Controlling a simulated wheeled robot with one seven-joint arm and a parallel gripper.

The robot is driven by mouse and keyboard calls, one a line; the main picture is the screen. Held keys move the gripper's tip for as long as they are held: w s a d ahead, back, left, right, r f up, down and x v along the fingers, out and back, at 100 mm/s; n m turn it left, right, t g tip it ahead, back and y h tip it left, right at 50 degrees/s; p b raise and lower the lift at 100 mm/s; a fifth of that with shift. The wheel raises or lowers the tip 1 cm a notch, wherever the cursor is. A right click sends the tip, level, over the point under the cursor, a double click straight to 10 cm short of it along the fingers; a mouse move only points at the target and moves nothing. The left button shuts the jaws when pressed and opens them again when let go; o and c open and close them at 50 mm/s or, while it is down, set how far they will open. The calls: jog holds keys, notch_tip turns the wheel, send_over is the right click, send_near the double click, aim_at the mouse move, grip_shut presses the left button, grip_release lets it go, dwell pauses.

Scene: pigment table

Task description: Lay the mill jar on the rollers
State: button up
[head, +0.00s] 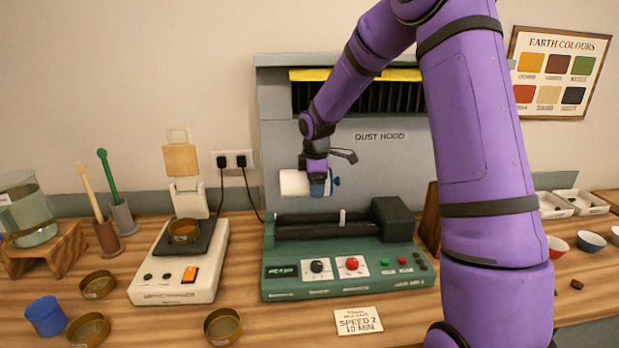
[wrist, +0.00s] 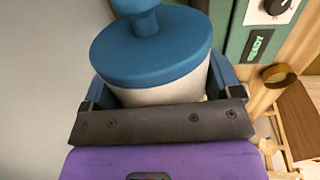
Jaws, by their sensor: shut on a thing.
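The mill jar (head: 293,183) has a white body and a blue lid with a knob. My gripper (head: 318,182) is shut on it and holds it on its side, above the mill. In the wrist view the jar's blue lid (wrist: 150,50) faces the camera, with the jar between the blue fingers. The green jar mill (head: 345,284) stands in front of the dust hood, with dark rollers (head: 308,228) along its top. A gap shows between jar and rollers, and the rollers look empty. The mill's panel shows READY in the wrist view.
The grey dust hood (head: 277,150) rises close behind the jar. A dark motor block (head: 392,219) stands at the rollers' right end. A balance (head: 180,275) is to the left, with brass dishes near it. A speed card (head: 358,320) lies in front of the mill.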

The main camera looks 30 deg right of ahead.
notch_tip(320, 180, down, 6)
dwell(0.9)
jog(key=shift+f, duration=1.5)
dwell(2.0)
jog(key=o, duration=1)
jog(key=shift+s, duration=0.1)
jog(key=shift+r, duration=4.5)
